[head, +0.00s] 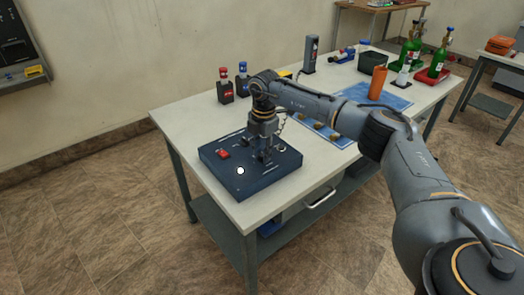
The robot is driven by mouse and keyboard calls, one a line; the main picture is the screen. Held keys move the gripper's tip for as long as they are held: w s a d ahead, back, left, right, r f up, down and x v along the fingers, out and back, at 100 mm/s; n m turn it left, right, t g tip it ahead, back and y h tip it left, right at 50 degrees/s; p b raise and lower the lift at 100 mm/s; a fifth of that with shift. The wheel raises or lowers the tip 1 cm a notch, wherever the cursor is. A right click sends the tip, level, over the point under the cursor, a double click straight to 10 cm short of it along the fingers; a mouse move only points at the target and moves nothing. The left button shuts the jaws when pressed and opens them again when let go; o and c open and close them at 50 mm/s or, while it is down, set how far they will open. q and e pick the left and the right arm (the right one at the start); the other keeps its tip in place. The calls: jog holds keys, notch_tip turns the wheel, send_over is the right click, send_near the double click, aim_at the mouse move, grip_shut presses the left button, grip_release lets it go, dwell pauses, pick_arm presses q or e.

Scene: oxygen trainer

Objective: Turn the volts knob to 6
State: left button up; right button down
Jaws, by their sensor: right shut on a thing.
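A dark blue control box (222,180) lies at the near left corner of the white table. A red switch (223,154) and a white round spot (240,171) show on its top face. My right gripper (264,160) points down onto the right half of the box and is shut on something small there. The gripper hides what it holds, so I cannot see the volts knob, its pointer or its scale. The labels on the box are too small to read. My left gripper is not in view.
The white table (190,121) has free room left of and behind the box. Two dark bottles with red (224,88) and blue (242,80) tops stand behind it. A blue mat (395,99), an orange cylinder (377,82) and green bottles (409,48) are further back right.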

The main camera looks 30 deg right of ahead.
jog(key=n+p, duration=0.1)
jog(key=n, duration=1)
jog(key=shift+d+n+p, duration=0.1)
jog(key=shift+n+p, duration=0.2)
jog(key=shift+p, duration=0.05)
jog(key=n, duration=0.6)
jog(key=shift+g, duration=0.4)
jog(key=n, duration=0.6)
jog(key=shift+d+b, duration=0.1)
jog(key=shift+b, duration=0.25)
jog(key=c, duration=1.1)
grip_release()
jog(key=shift+o, duration=0.2)
